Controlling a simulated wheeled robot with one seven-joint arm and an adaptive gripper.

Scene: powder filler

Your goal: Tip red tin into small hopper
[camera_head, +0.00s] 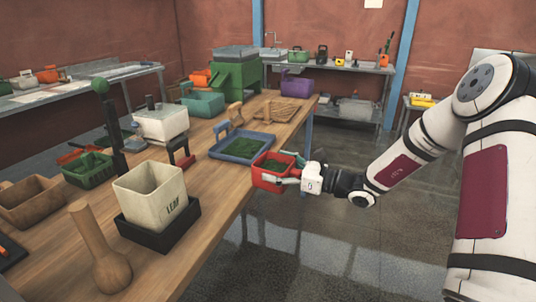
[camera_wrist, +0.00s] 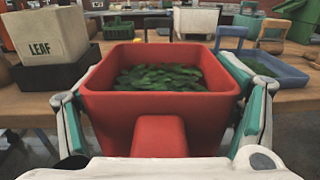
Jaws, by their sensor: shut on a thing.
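My gripper (camera_head: 285,171) is shut on the red tin (camera_head: 268,180), with a finger on each side of it. The tin is upright and holds green leaves, which also show in the wrist view (camera_wrist: 172,77). It is held at the table's right edge, beside the blue tray (camera_head: 243,150). A cream, open-topped bin marked LEAF (camera_head: 158,208) stands on a black base nearer the camera, to the left of the tin. In the wrist view the LEAF bin (camera_wrist: 46,38) is at the upper left. I cannot tell for sure which container is the small hopper.
The blue tray holds green leaves. A wooden pestle-like tool (camera_head: 105,262) stands in front of the LEAF bin. A white box (camera_head: 161,124), a dark upright post (camera_head: 112,135) and a green basket (camera_head: 88,170) stand farther left. Open floor lies right of the wooden table (camera_head: 225,195).

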